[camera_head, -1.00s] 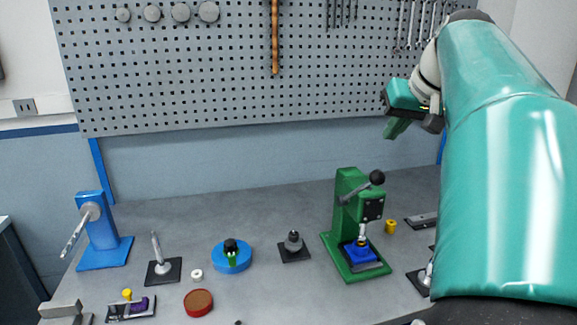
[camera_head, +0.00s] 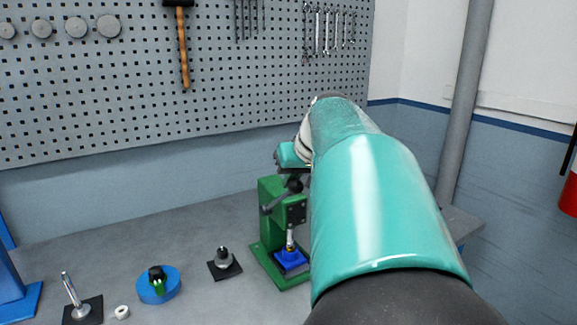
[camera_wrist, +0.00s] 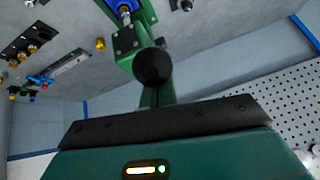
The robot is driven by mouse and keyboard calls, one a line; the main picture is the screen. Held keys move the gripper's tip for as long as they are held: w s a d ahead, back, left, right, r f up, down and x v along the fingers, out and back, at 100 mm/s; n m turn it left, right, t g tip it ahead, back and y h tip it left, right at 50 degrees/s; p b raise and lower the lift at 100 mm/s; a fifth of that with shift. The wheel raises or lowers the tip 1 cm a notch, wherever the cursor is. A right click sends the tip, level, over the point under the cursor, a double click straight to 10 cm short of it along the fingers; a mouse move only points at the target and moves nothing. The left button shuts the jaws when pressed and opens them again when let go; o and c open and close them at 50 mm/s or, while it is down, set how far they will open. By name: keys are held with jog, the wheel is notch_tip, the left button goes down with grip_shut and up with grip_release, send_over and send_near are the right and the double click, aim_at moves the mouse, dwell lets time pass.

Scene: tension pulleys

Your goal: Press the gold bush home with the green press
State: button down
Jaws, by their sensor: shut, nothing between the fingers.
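The green press (camera_head: 268,215) stands on the bench, left of my arm. Its lever is raised, with a black ball knob (camera_head: 295,186) that also shows large in the wrist view (camera_wrist: 152,66). Under the ram is a blue holder (camera_head: 290,258) with a small upright metal part (camera_head: 290,240); I cannot tell whether the gold bush is on it. In the wrist view a small gold piece (camera_wrist: 100,43) sits beside the press. My gripper (camera_head: 292,164) is shut and empty, just above and behind the knob in the picture; contact cannot be told. My arm hides part of it.
A blue disc (camera_head: 158,290) with a black-and-green part, a black plate with a grey knob (camera_head: 224,264) and a white ring (camera_head: 122,312) lie left of the press. The pegboard (camera_head: 180,90) rises behind. Bare bench lies between these and the wall.

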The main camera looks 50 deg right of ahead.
jog(key=shift+s+a, duration=0.1)
jog(key=shift+s, duration=0.15)
jog(key=shift+w, duration=0.15)
